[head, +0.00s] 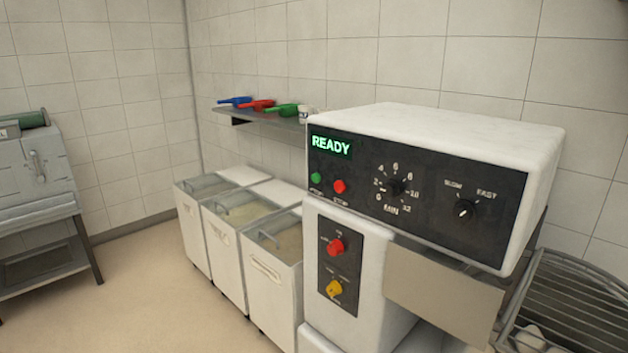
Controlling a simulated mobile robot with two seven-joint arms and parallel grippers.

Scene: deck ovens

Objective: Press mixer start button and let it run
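The mixer (450,122) stands at the right, a white machine with a black control panel facing me. Its display (331,146) reads READY in green. Below the display are a green button (316,177) and a red button (339,186); their small labels are too blurred to read. A timer dial (396,187) marked MIN and a SLOW–FAST knob (465,209) sit to the right. A lower panel carries a red knob (335,247) and a yellow knob (334,288). Neither of my grippers shows in the head view.
A wire guard (575,300) is at the lower right. White ingredient bins (222,262) stand left of the mixer. A wall shelf (262,117) holds blue, red and green scoops. A grey machine (35,175) is at the far left. Floor between is clear.

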